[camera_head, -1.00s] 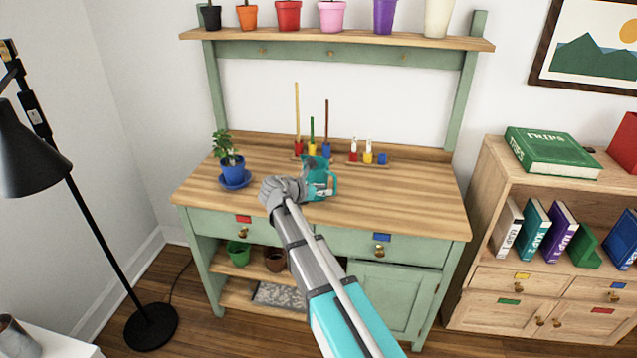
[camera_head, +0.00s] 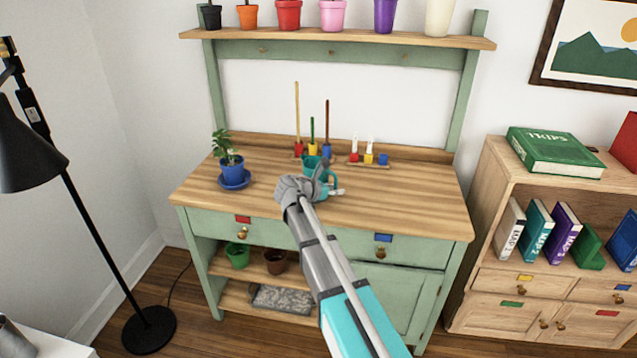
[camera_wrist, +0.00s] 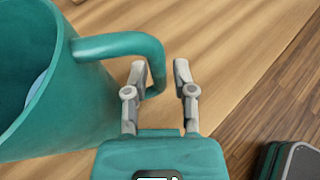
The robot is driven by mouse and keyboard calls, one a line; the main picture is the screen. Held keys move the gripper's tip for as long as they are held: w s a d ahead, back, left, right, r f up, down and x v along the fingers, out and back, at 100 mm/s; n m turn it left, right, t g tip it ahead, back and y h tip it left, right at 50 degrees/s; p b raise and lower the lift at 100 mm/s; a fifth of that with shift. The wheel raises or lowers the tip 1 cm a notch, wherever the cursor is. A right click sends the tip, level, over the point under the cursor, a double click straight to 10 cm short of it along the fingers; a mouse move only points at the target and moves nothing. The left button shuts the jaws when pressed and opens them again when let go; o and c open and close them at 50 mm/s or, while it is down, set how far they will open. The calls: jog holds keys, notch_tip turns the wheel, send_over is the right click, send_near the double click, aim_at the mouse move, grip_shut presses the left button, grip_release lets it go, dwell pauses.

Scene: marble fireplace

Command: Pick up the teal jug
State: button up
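The teal jug (camera_head: 313,165) stands on the wooden top of the green workbench, partly hidden behind my gripper in the head view. In the wrist view the jug's body (camera_wrist: 60,110) fills the left side, and its looped handle (camera_wrist: 115,43) reaches right towards the fingers. My gripper (camera_wrist: 160,85) is open, with a clear gap between its two grey fingers. The outer part of the handle shows between the fingers, nearer the left one. I cannot tell whether a finger touches it. In the head view my gripper (camera_head: 328,183) is at the jug's near side.
A blue potted plant (camera_head: 232,170) stands left on the bench. Small coloured pots with sticks (camera_head: 312,149) and a little rack (camera_head: 369,158) stand behind the jug. The bench top right of the jug (camera_head: 410,195) is clear. A black lamp (camera_head: 75,190) stands at left.

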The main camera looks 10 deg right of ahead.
grip_shut()
jog(key=shift+r, duration=0.15)
dwell(0.5)
jog(key=shift+r+p, duration=0.9)
jog(key=shift+p, duration=0.1)
jog(key=s+d+r+p, duration=0.1)
jog(key=s+r+p, duration=1)
jog(key=s, duration=0.3)
jog(key=shift+d, duration=0.4)
jog(key=shift+w, duration=0.1)
